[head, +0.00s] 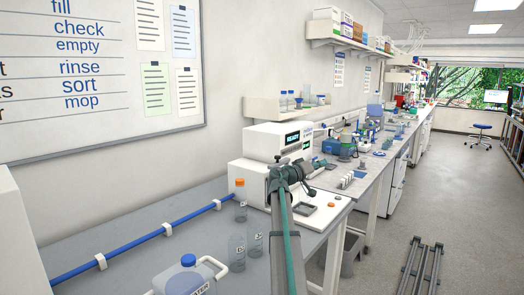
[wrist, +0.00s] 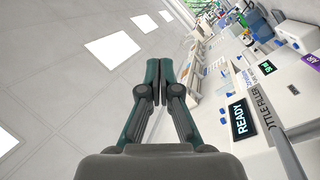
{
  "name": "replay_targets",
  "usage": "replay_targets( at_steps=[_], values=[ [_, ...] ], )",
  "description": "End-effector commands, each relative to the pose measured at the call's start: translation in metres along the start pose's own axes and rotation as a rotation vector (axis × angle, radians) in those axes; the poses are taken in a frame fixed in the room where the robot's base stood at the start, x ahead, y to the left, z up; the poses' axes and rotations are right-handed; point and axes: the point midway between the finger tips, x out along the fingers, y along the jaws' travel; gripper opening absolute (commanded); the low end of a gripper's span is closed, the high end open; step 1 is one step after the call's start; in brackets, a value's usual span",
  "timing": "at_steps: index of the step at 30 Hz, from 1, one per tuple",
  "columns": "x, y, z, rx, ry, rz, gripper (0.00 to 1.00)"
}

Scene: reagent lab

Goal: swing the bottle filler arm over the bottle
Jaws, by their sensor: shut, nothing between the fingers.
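The bottle filler (head: 262,146) is a white machine on the grey bench, with a lit READY display. It also shows at the right of the wrist view (wrist: 275,88), where its label is partly cut off. A grey bar (wrist: 288,152) crosses that label; I cannot tell if it is the filler arm. My gripper (head: 306,189) is in front of the filler, hiding part of its front. In the wrist view my gripper (wrist: 159,68) has its fingers together and empty. No bottle is clearly visible under the filler.
A blue pipe (head: 135,242) runs along the wall side. A small shelf (head: 280,108) hangs above the filler. The aisle floor (head: 400,215) at right is mostly clear.

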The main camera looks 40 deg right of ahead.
Motion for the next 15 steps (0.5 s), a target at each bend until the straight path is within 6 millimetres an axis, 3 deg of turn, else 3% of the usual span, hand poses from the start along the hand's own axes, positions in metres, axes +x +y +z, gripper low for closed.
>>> replay_targets(
  at_steps=[1, 6, 10, 15],
  values=[
    [-0.015, -0.009, -0.044, -0.062, 0.017, -0.021, 0.0],
    [-0.08, -0.05, -0.119, -0.286, 0.057, -0.088, 0.0],
    [-0.132, -0.086, -0.148, -0.429, 0.088, -0.141, 0.0],
    [-0.184, -0.123, -0.163, -0.561, 0.121, -0.193, 0.0]
  ],
)
